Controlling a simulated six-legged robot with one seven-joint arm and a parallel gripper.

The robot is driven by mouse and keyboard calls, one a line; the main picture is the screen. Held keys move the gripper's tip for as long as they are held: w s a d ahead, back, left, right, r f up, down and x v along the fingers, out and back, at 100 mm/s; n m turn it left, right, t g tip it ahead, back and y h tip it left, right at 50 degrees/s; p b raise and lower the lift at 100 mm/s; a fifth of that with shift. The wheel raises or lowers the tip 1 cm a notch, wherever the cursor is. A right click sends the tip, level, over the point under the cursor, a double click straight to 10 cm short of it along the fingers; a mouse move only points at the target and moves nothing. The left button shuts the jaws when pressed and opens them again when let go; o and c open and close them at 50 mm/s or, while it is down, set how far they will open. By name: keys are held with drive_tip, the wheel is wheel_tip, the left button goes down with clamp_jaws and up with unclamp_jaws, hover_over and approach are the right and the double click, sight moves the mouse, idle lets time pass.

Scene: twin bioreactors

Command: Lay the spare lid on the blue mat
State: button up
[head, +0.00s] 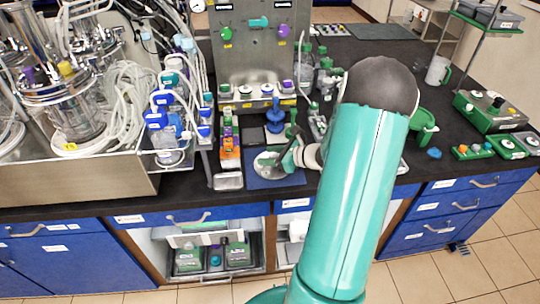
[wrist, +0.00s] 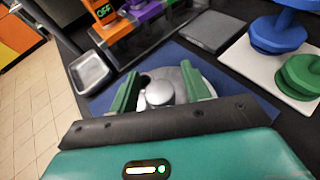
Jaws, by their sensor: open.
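The spare lid, a pale grey disc (head: 267,163) with a rounded silver knob, lies on the blue mat (head: 262,183) near the front edge of the bench. In the wrist view, the lid's knob (wrist: 160,93) sits between the two green fingers of my gripper (wrist: 161,84), and the mat (wrist: 186,52) shows around the disc. My gripper (head: 288,160) is open and low over the lid, with a finger on either side of the knob. Gaps show beside the knob. The fingers and palm hide part of the disc.
A small silver tray (wrist: 91,73) lies left of the mat. A white board (wrist: 258,65) with blue and green pieces and a dark grey slab (wrist: 212,32) are to its right. A steel panel (head: 256,45) stands behind. Glass vessels and tubing crowd the left.

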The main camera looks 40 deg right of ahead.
drive_tip(key=v, duration=1.2)
drive_tip(key=shift+s, duration=0.1)
drive_tip(key=w+a+r+n+g+y, duration=0.1)
drive_tip(key=a+r+n+g, duration=0.3)
drive_tip(key=a+n, duration=0.55)
drive_tip(key=w+a+r+n+g, duration=0.1)
drive_tip(key=a+r+n+g, duration=0.4)
drive_tip(key=a, duration=0.8)
drive_tip(key=s+a+r+n+t+h, duration=0.1)
drive_tip(key=s+a+r+n+h, duration=0.2)
drive_tip(key=a+n, duration=0.3)
drive_tip(key=s+a+r+n+t+h, duration=0.1)
drive_tip(key=s+a+r+n+h, duration=0.2)
drive_tip(key=n, duration=0.8)
drive_tip(key=shift+s+a+r, duration=0.85)
drive_tip(key=shift+s+a, duration=0.45)
drive_tip(key=shift+a, duration=0.3)
